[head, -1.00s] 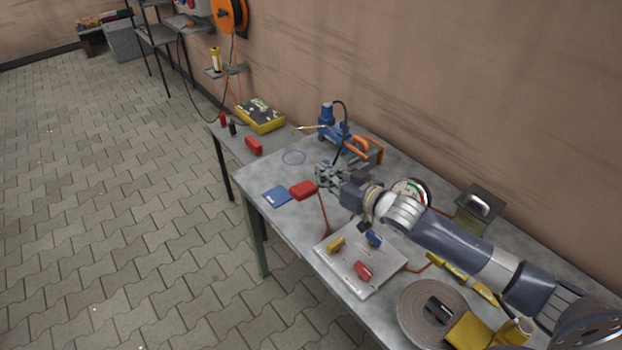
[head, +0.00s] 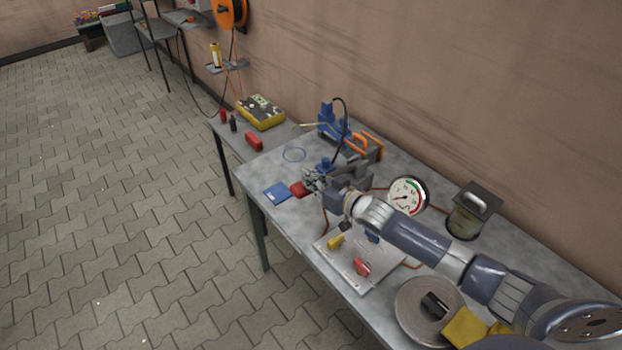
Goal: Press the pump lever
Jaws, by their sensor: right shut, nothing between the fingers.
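The blue pump (head: 327,122) stands on the bench near the wall, with a black hose arching from its top. A thin pale-yellow bar, which looks like the pump lever (head: 308,125), sticks out from its left side. My right gripper (head: 308,180) is shut and empty, over the bench in front of the pump and well apart from the lever. It partly covers a red block (head: 297,188). My left gripper is not in the picture.
A small blue-topped part (head: 326,164) stands just behind my gripper. A round gauge (head: 407,197) and a dark green canister (head: 468,215) are to the right. A blue card (head: 276,192) lies left. A yellow box (head: 260,112) stands beyond.

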